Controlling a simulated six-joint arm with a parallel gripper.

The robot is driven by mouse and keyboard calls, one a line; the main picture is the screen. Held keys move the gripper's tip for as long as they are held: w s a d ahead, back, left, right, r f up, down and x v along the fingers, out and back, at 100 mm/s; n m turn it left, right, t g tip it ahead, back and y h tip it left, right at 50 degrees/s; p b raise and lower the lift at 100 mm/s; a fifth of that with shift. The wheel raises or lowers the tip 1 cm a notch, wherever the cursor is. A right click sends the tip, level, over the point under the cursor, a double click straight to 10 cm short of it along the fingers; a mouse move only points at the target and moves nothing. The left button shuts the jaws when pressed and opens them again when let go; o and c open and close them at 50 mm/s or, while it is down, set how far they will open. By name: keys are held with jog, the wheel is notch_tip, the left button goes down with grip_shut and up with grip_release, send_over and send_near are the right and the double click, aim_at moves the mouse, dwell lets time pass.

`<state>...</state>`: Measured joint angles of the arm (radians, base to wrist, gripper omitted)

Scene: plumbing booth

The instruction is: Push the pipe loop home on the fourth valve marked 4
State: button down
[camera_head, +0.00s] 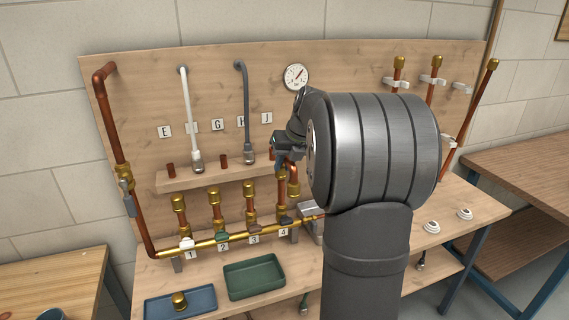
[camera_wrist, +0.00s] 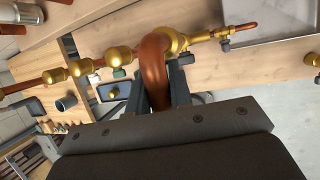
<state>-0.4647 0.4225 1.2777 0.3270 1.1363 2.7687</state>
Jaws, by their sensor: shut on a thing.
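The pipe loop is a bent copper tube (camera_head: 294,176) above the fourth valve at the right end of the brass manifold. In the wrist view the loop (camera_wrist: 154,62) arches up between my fingers, its far end meeting a brass fitting (camera_wrist: 174,42). My gripper (camera_head: 284,152) is shut on the loop; its dark fingers also show in the wrist view (camera_wrist: 158,92). The fourth valve (camera_head: 285,221) has a dark handle above the label 4 (camera_head: 284,232). My arm and gripper hide part of the loop, so I cannot tell how deep it sits.
Valves 1, 2 and 3 with upright brass-capped pipes (camera_head: 214,198) stand left of it. A wooden shelf (camera_head: 205,181) runs behind them. A green tray (camera_head: 254,278) and a blue tray (camera_head: 165,309) holding a brass piece lie in front.

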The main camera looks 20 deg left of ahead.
jog(key=shift+f, duration=2.3)
jog(key=c, duration=1.2)
grip_release()
jog(key=v, duration=1.7)
jog(key=shift+d+r, duration=0.2)
jog(key=shift+r, duration=0.1)
notch_tip(320, 180, up, 6)
jog(key=shift+f, duration=0.1)
